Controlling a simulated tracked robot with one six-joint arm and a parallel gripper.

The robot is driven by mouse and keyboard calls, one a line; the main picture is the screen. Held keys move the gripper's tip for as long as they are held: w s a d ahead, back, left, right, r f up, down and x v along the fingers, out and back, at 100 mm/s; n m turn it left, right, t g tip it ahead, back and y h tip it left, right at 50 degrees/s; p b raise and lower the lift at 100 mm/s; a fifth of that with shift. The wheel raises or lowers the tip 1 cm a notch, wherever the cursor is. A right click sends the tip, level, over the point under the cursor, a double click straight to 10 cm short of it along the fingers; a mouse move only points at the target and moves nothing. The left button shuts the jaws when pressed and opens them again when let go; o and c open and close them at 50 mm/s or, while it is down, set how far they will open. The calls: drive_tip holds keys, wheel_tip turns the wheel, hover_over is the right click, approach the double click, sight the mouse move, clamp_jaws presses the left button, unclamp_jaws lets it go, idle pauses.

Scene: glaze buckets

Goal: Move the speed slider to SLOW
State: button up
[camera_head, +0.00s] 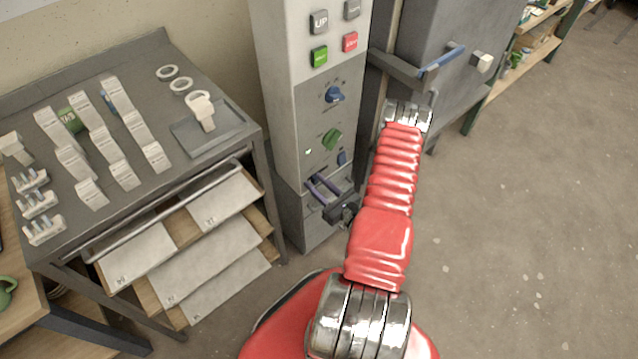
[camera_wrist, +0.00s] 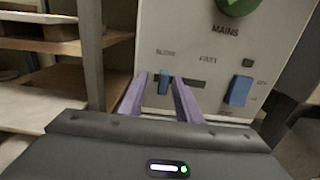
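The speed slider's blue knob (camera_wrist: 164,82) sits at the left part of its dark slot on the grey control panel (camera_wrist: 150,25). It is below the label that seems to read SLOW, and the FAST label is to its right. My gripper (camera_wrist: 159,78) is open, with its two purple fingers on either side of the knob. The right finger is close to the knob; I cannot tell whether it touches. In the head view my gripper (camera_head: 318,180) is at the lower panel front, and the slider is not clearly visible there.
A blue switch (camera_wrist: 240,90) is right of the slot, and a green MAINS knob (camera_wrist: 237,4) is above. In the head view a blue knob (camera_head: 334,94) and push buttons are higher up. A metal table (camera_head: 70,190) with shelves stands to the left; open floor lies right.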

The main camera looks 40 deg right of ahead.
drive_tip(key=shift+s, duration=0.15)
drive_tip(key=shift+s, duration=0.2)
drive_tip(key=s, duration=1.3)
drive_tip(key=shift+a, duration=0.3)
idle(0.4)
